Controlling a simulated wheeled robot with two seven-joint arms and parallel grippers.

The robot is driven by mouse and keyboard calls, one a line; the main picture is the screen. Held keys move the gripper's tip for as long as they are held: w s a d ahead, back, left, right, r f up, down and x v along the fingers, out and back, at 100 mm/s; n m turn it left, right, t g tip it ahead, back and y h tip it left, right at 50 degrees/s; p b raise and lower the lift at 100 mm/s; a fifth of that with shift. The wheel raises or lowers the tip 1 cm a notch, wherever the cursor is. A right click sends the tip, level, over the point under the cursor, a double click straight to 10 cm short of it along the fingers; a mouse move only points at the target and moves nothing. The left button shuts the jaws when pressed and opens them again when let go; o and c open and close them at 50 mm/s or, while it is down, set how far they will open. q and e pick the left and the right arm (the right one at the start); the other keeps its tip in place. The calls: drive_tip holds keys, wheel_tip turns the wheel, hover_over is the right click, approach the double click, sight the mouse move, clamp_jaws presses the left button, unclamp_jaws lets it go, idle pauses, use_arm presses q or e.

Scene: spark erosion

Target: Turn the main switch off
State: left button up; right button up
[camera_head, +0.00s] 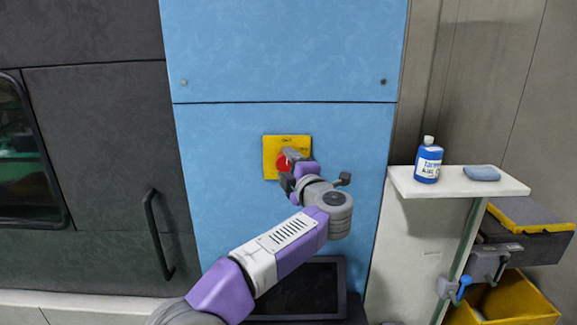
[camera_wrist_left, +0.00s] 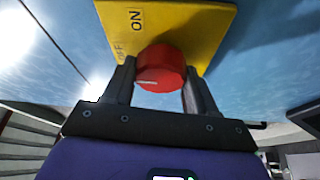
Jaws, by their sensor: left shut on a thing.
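The main switch is a red knob (camera_head: 283,162) on a yellow plate (camera_head: 270,144) fixed to the blue cabinet front. In the left wrist view the red knob (camera_wrist_left: 162,68) sits between the two dark fingers of my left gripper (camera_wrist_left: 158,86). The gripper is shut on it. The yellow plate (camera_wrist_left: 185,25) shows the word ON and a partly hidden word that ends in F. In the head view my left gripper (camera_head: 290,168) covers part of the plate and knob. A pale mark shows on the knob's face. My right gripper is not in view.
A white shelf (camera_head: 455,190) at the right holds a blue bottle (camera_head: 428,165) and a blue-grey block (camera_head: 482,173). A yellow bin (camera_head: 520,305) stands below it. A dark screen (camera_head: 305,290) is under my left arm. A dark door with a handle (camera_head: 155,235) is at the left.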

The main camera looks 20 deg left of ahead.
use_arm(q)
drive_tip(key=o, duration=1.1)
drive_tip(key=shift+c, duration=0.2)
drive_tip(key=shift+s, duration=0.1)
drive_tip(key=b+v, duration=0.2)
drive_tip(key=v, duration=0.5)
drive_tip(key=shift+d, duration=0.2)
drive_tip(key=shift+s, duration=0.15)
